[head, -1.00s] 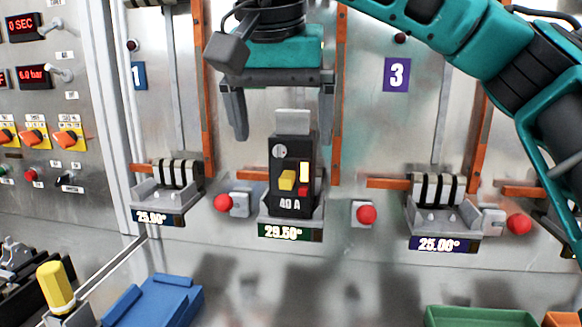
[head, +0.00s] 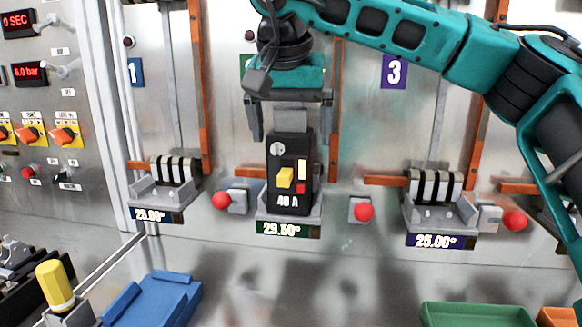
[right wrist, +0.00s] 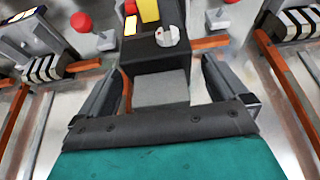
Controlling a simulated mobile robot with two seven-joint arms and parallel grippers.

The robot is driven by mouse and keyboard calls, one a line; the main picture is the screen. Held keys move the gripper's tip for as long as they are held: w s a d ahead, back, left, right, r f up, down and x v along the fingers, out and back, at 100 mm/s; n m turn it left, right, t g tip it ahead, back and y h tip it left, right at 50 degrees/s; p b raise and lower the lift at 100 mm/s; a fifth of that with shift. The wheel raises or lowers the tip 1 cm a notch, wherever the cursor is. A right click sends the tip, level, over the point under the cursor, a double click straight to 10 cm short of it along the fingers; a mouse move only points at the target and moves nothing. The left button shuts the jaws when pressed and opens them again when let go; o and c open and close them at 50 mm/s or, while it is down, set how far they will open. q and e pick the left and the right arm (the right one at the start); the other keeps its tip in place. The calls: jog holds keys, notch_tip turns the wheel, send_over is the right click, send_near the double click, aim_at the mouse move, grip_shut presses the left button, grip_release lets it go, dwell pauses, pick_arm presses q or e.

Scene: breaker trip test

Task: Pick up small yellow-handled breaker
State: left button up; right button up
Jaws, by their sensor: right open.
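The small breaker (head: 308,200) is a black block marked 40 A with a yellow handle (head: 285,178) and a grey top block (head: 291,117). It stands upright in the middle grey holder on the panel, above a 29.50° display. My right gripper (head: 291,128) is open, just above and around the breaker's top, one finger on each side. In the right wrist view the breaker (right wrist: 158,58) sits between the two open fingers (right wrist: 163,68), with gaps visible on both sides. The wrist picture cuts off the handle. My left gripper is not in view.
Empty holders stand left (head: 160,192) and right (head: 420,215). Red knobs (head: 221,201) (head: 364,211) flank the middle holder. Orange vertical bars (head: 336,120) run close beside the gripper. Below are a blue tray (head: 158,300), a green bin (head: 475,315) and a yellow cylinder (head: 55,286).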

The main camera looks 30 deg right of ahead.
jog(key=shift+c, duration=0.3)
jog(key=shift+r, duration=0.1)
grip_shut()
dwell(0.4)
